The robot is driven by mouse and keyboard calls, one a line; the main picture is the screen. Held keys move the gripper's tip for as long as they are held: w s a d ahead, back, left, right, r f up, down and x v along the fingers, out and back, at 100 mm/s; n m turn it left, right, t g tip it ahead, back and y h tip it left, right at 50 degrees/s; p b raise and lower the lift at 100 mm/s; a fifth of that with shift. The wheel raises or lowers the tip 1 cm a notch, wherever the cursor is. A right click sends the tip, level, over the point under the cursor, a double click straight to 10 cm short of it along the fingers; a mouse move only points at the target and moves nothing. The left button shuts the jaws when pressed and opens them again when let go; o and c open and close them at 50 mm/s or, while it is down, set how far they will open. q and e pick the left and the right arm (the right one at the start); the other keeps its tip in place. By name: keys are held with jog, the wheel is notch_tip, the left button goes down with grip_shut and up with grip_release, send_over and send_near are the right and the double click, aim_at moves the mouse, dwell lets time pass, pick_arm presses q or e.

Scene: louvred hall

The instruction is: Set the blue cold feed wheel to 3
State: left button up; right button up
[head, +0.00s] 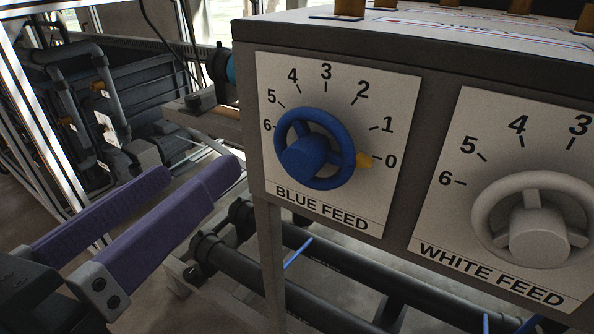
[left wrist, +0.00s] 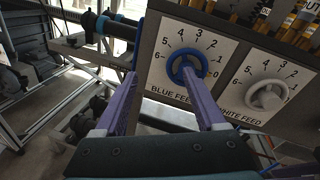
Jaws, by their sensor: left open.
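The blue cold feed wheel (head: 306,158) is on a white dial plate marked BLUE FEED (head: 395,100), with numbers 0 to 6. Its yellow pointer (head: 364,161) is at 0, on the right of the dial. My left gripper (head: 200,172) is open and empty, with two purple fingers left of the wheel in the head view. In the left wrist view the right finger's tip overlaps the blue wheel (left wrist: 186,57); I cannot tell whether it touches. The left finger is off the plate's left side. My right gripper is not in view.
A white wheel (head: 537,235) on a WHITE FEED plate is to the right on the same grey box (head: 440,60). Dark pipes (head: 340,272) run below the box. Pipework and a metal frame stand at the left. Floor shows between them.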

aim_at(296, 166)
pick_arm(q)
jog(key=w+d+m+h, duration=0.1)
jog(key=w+d+m, duration=0.1)
jog(key=w+d+f+m+h, duration=0.1)
jog(key=d+m, duration=0.1)
jog(key=d, duration=0.1)
jog(key=w+d+f+m+h, duration=0.1)
jog(key=w+d+m, duration=0.1)
jog(key=shift+w+d+f+g, duration=0.15)
jog(key=shift+w+d+g, duration=0.15)
jog(key=shift+d, duration=0.05)
pick_arm(e)
jog(key=shift+f, duration=0.6)
pick_arm(q)
jog(key=shift+w+p, duration=0.1)
jog(key=shift+p, duration=0.2)
jog(key=shift+f, duration=0.3)
pick_arm(e)
jog(key=shift+s+a+f, duration=0.15)
jog(key=shift+s+a, duration=0.3)
jog(key=shift+s, duration=0.2)
pick_arm(q)
grip_shut()
jog(key=shift+r, duration=0.25)
